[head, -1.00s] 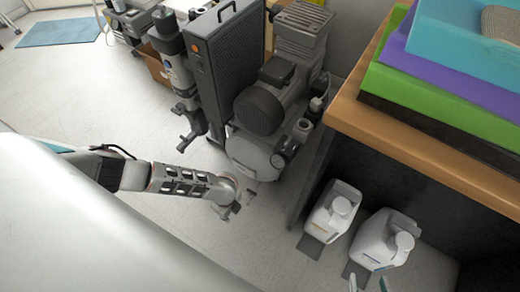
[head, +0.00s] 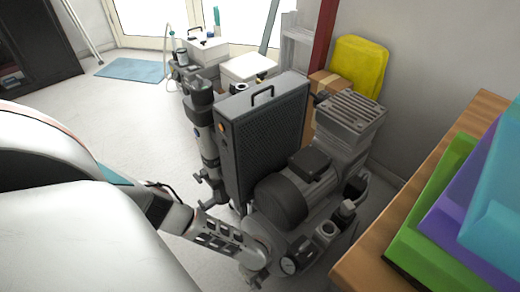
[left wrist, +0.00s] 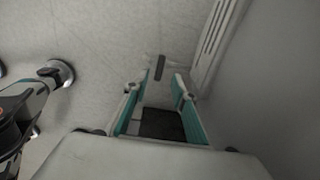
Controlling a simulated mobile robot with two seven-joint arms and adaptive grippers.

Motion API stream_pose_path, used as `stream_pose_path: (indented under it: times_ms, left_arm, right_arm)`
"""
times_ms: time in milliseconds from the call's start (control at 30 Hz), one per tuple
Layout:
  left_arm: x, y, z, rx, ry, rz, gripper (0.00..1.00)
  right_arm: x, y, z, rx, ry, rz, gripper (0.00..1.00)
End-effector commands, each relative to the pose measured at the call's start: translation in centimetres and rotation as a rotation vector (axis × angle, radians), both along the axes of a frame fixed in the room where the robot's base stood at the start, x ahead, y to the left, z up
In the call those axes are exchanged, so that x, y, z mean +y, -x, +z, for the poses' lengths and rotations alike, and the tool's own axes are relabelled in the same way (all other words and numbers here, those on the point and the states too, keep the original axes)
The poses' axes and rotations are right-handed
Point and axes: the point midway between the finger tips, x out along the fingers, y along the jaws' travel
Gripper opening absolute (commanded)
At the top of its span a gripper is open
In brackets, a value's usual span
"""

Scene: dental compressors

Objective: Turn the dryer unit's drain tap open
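The dryer unit is a tall dark box with a top handle (head: 262,140), with a grey cylinder (head: 205,125) on its left side. Dark fittings (head: 213,190) show low on the cylinder; I cannot tell which part is the drain tap. My left gripper (head: 248,275) is low in the head view, in front of the compressor's base, its fingers barely visible. In the left wrist view its teal-padded fingers (left wrist: 162,80) are apart, with nothing seen held. A small dark bar (left wrist: 160,67) shows just beyond the fingertips; I cannot tell what it is. My right gripper is out of view.
The compressor (head: 290,195) stands right of the dryer, with a round gauge (head: 288,266) at its lower front. A wooden bench (head: 390,235) with coloured trays (head: 440,220) borders the right. Boxes and a yellow container (head: 358,68) stand behind. Open floor (head: 140,110) lies left.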

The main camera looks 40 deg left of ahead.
Motion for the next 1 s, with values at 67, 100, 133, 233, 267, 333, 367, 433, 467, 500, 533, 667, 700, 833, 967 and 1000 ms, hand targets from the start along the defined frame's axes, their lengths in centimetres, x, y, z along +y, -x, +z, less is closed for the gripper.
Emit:
stream_pose_path:
  times_ms: [67,100,133,233,267,333,367,433,467,500,533,667,700,833,967,1000]
  left_arm:
    - [-0.1,1.0,-2.3,0.017,0.000,-0.001,0.26]
    - [-0.1,1.0,-2.9,0.017,0.000,-0.001,0.26]
    - [-0.1,1.0,-3.3,0.017,0.000,-0.001,0.26]
    - [0.0,0.8,-4.3,0.014,-0.001,-0.001,0.26]
    - [0.0,0.8,-4.5,0.012,0.000,-0.001,0.26]
    - [0.0,0.6,-4.9,0.010,0.000,-0.001,0.26]
    - [0.0,0.5,-5.0,0.008,0.000,-0.001,0.26]
    - [0.0,0.3,-5.1,0.005,0.000,-0.001,0.26]
    - [0.0,0.3,-5.1,0.004,0.000,-0.001,0.26]
    - [0.0,0.2,-5.0,0.002,0.000,-0.001,0.26]
    - [0.0,0.1,-5.0,0.002,0.000,-0.001,0.26]
    - [0.0,0.0,-4.9,0.000,0.000,-0.001,0.26]
    - [0.0,0.0,-4.9,0.001,0.000,-0.001,0.21]
    - [0.0,0.1,-4.9,0.001,0.000,-0.001,0.00]
    - [0.0,0.1,-4.9,0.001,0.000,-0.001,0.00]
    - [0.0,0.1,-4.9,0.001,0.000,0.000,0.00]
  right_arm:
    - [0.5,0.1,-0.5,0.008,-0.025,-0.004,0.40]
    - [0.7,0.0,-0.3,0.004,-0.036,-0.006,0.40]
    - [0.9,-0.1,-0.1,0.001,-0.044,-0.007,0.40]
    - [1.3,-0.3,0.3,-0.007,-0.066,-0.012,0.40]
    - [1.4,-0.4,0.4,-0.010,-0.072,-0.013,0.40]
    - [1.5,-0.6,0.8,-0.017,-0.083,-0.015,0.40]
    - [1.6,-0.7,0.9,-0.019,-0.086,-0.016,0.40]
    - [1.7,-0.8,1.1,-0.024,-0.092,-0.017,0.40]
    - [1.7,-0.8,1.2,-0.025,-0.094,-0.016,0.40]
    - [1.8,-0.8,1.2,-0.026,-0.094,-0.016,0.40]
    - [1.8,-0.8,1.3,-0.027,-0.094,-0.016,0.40]
    - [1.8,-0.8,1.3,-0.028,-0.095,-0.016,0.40]
    - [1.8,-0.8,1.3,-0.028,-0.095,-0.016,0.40]
    - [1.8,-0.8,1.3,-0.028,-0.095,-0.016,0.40]
    - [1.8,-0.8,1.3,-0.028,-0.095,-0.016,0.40]
    - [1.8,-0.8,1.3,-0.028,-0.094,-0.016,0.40]
